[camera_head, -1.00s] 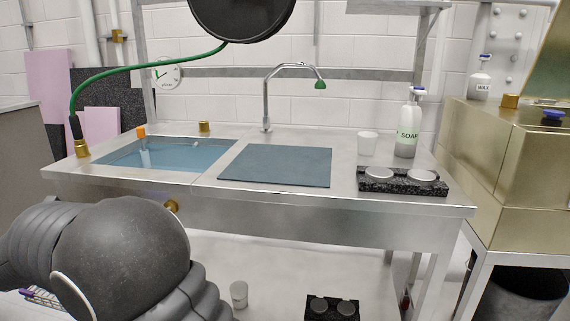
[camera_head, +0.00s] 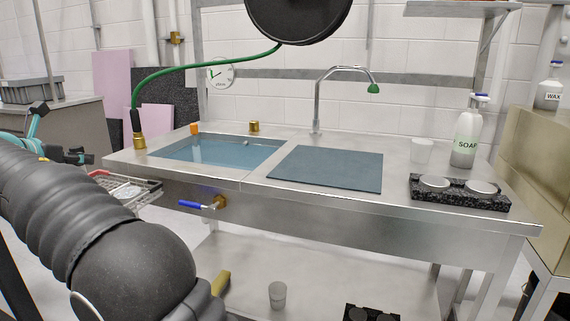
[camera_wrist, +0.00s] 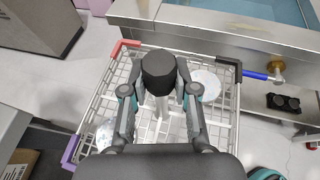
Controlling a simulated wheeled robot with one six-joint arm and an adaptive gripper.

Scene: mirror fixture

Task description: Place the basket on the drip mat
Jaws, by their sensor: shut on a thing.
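The basket (camera_wrist: 101,100) is a wire rack with red and purple corner pieces. In the wrist view my gripper (camera_wrist: 158,88) is shut around a dark knob at its middle. A white round dish (camera_wrist: 207,84) and a clear item (camera_wrist: 104,133) lie in it. In the head view the basket (camera_head: 136,194) hangs off the floor, left of the sink unit's front, partly hidden by my arm. The drip mat, a flat blue-grey sheet (camera_head: 326,169), lies bare on the counter right of the basin, away from the basket.
The water-filled basin (camera_head: 215,152) lies left of the mat. A blue-handled valve (camera_head: 205,204) juts from the counter front near the basket. A black stone holder (camera_head: 459,193), soap bottle (camera_head: 466,138) and cup (camera_head: 421,151) stand right of the mat. A faucet (camera_head: 318,100) rises behind.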

